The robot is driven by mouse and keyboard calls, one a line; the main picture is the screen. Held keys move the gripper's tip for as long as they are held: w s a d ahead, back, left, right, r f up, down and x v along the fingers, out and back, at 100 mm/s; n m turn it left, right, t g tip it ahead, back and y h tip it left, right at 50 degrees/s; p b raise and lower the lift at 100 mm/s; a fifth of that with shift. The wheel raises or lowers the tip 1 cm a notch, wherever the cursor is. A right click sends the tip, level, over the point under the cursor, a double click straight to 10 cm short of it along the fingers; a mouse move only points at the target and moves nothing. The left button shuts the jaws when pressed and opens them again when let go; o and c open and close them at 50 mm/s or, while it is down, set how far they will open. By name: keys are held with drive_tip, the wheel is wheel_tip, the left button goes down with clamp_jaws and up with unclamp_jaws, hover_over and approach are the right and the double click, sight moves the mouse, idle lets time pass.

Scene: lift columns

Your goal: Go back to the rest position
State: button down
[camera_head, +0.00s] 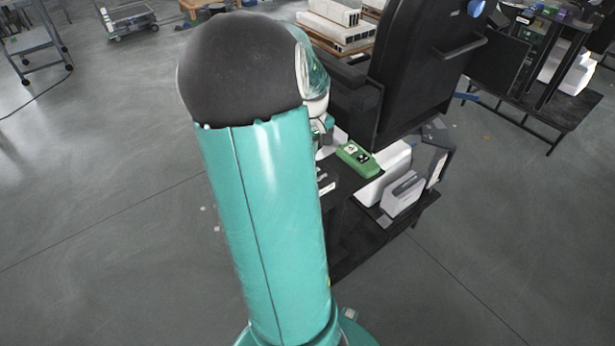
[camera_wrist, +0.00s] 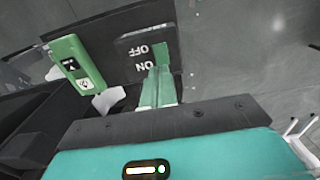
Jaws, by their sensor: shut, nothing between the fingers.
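My gripper (camera_wrist: 157,82) shows in the wrist view with its two green fingers together and nothing between them. The fingertips appear over or close to a dark panel with upside-down OFF and ON lettering (camera_wrist: 148,50); I cannot tell whether they touch it. A green control box (camera_wrist: 77,62) with black and white symbols is to the left of the fingers. It also shows in the head view (camera_head: 358,158), just right of my teal arm. In the head view my arm is raised and hides the gripper and the lettered panel.
A dark workstation (camera_head: 345,238) stands right of my arm, with a large black cabinet (camera_head: 425,65) above and white-grey devices (camera_head: 402,192) on it. Another black table (camera_head: 560,105) is at the far right. A cart (camera_head: 128,18) stands far back. Floor at left is open.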

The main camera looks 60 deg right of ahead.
idle(0.4)
drive_tip(key=w+a+r+n+t, duration=0.1)
drive_tip(key=w+a+r, duration=0.25)
drive_tip(key=a, duration=0.35)
drive_tip(key=w+a+r+n+t, duration=0.1)
drive_tip(key=w+a+r, duration=0.1)
drive_tip(key=w+a, duration=0.35)
drive_tip(key=w+a+r+t, duration=0.1)
drive_tip(key=w+a+r, duration=0.2)
drive_tip(key=a, duration=0.5)
drive_tip(key=s+a+r+n+t, duration=0.1)
drive_tip(key=s+a+r, duration=0.1)
drive_tip(key=a, duration=0.9)
drive_tip(key=s+a+r+n+t, duration=0.1)
drive_tip(key=s+a+r+n, duration=0.1)
drive_tip(key=a, duration=0.9)
drive_tip(key=shift+s+r+t, duration=0.3)
drive_tip(key=shift+s+r, duration=0.2)
drive_tip(key=shift+r, duration=0.45)
drive_tip(key=shift+d, duration=0.15)
